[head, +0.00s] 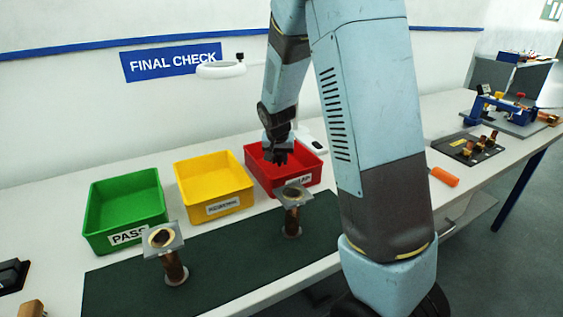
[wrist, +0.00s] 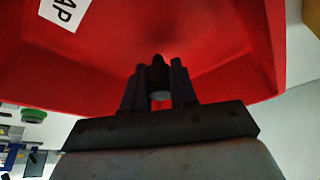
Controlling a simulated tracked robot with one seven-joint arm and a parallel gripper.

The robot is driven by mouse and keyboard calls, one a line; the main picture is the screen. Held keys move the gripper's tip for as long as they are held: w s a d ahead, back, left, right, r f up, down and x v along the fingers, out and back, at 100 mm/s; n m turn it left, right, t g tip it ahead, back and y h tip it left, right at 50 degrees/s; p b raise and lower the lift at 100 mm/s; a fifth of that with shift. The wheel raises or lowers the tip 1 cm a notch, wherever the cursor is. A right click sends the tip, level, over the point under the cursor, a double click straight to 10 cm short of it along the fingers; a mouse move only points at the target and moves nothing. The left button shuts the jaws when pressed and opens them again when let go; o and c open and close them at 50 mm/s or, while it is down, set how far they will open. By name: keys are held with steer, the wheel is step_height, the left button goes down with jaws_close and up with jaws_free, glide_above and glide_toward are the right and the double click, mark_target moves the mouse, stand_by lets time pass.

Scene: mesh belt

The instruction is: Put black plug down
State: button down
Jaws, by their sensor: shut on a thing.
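My gripper (head: 277,157) is inside the outline of the red bin (head: 256,178) in the head view, pointing down. In the wrist view my gripper (wrist: 159,84) is shut on a small dark piece, the black plug (wrist: 158,64), which sits between the two fingers. The red bin (wrist: 215,45) fills most of that view behind the fingers. The plug's lower part is hidden, and in the head view it cannot be told apart from the dark fingers. I cannot tell whether the plug touches the bin floor.
A yellow bin (head: 184,170) and a green bin (head: 161,187) marked PASS stand left of the red bin. Two flanged copper-coloured parts (head: 174,268) (head: 291,222) stand on the dark mat (head: 230,285) in front. An orange-handled tool (head: 443,176) lies at right.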

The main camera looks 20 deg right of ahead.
steer(key=shift+f, duration=0.85)
steer(key=c, duration=0.9)
jaws_free()
